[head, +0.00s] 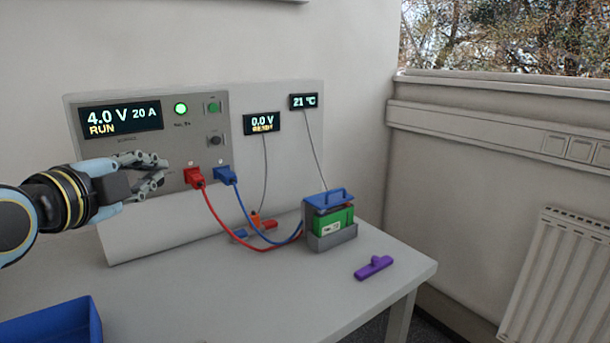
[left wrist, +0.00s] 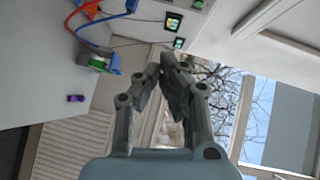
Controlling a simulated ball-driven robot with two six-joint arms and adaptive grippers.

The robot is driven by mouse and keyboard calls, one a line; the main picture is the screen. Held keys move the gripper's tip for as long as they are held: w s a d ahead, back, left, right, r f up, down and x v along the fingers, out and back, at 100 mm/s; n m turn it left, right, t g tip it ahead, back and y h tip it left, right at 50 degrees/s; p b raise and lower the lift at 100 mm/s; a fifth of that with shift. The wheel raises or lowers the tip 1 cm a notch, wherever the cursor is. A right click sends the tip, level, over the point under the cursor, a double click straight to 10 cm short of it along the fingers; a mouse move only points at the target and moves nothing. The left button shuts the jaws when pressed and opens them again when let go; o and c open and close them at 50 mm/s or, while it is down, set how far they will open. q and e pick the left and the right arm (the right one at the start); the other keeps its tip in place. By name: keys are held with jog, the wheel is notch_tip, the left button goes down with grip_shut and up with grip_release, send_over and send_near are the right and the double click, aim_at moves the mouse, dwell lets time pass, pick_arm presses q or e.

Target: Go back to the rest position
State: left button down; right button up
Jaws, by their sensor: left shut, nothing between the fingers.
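My left gripper (head: 160,168) is in front of the cycler panel (head: 150,100), left of the red plug. It is shut and empty; its closed fingers also show in the left wrist view (left wrist: 170,65). The panel display reads 4.0 V, 20 A, RUN, and a green lamp (head: 180,109) is lit. A red plug (head: 194,177) and a blue plug (head: 225,175) sit in the panel, with cables running to the green battery (head: 333,226) in its grey holder. A blue clamp (head: 330,199) is over the battery. My right gripper is not in view.
A purple piece (head: 374,267) lies on the grey table (head: 230,300) near its right edge. A blue bin (head: 50,325) is at the front left. Small red and blue probe plugs (head: 269,225) lie by the panel. The front middle of the table is clear.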

pick_arm(q)
jog(key=s+a+f+n+g+y, duration=0.15)
jog(key=s+f+n+g, duration=0.55)
jog(key=s+f, duration=0.7)
jog(key=s+a+f+n+g+y, duration=0.1)
jog(key=s+f+n+g, duration=0.3)
jog(key=s, duration=0.5)
jog(key=s+a+f+n+g+y, duration=0.1)
jog(key=s+a+f+n+g, duration=0.15)
jog(key=s+n, duration=0.5)
notch_tip(320, 180, down, 30)
jog(key=s+a+m+b, duration=0.1)
jog(key=s+b, duration=0.1)
jog(key=b, duration=0.3)
jog(key=s+a+f+g+b, duration=0.1)
jog(key=s+f+b, duration=0.4)
jog(key=s+f, duration=1.4)
notch_tip(320, 180, down, 4)
jog(key=shift+s+a+f+g+b, duration=0.15)
jog(key=shift+a+g+b, duration=0.15)
jog(key=shift+a+g, duration=0.05)
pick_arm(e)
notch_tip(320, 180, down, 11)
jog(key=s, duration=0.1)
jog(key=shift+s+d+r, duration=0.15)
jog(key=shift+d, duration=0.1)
